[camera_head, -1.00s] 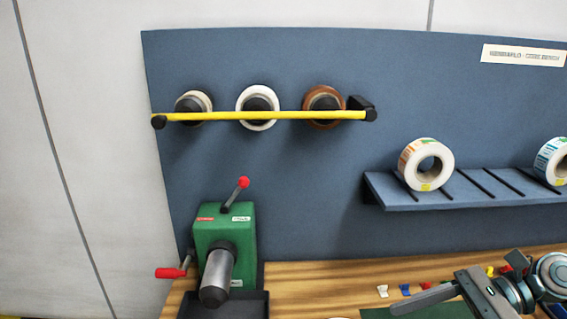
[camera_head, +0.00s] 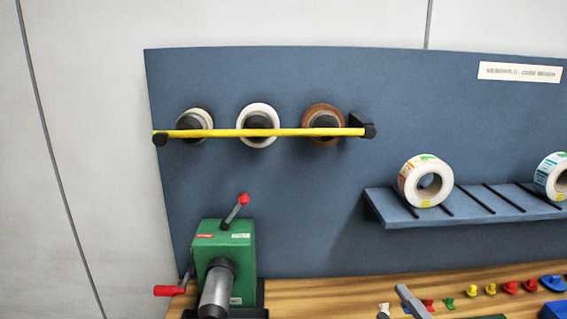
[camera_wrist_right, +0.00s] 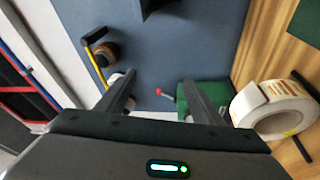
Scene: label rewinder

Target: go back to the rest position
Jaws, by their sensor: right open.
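My right gripper (camera_head: 396,298) shows only by its fingertips at the bottom edge of the head view, low over the wooden bench. In the right wrist view its two fingers (camera_wrist_right: 158,82) are apart with nothing between them. The rest of the right arm is out of the head view. My left gripper is not in view.
The green rewinder (camera_head: 226,250) with red-tipped levers stands at the bench's left. Several rolls hang behind a yellow bar (camera_head: 285,132); two label rolls sit on the blue shelf (camera_head: 470,213). Small coloured pieces (camera_head: 490,289) line the bench. A label roll (camera_wrist_right: 247,99) is beside the gripper.

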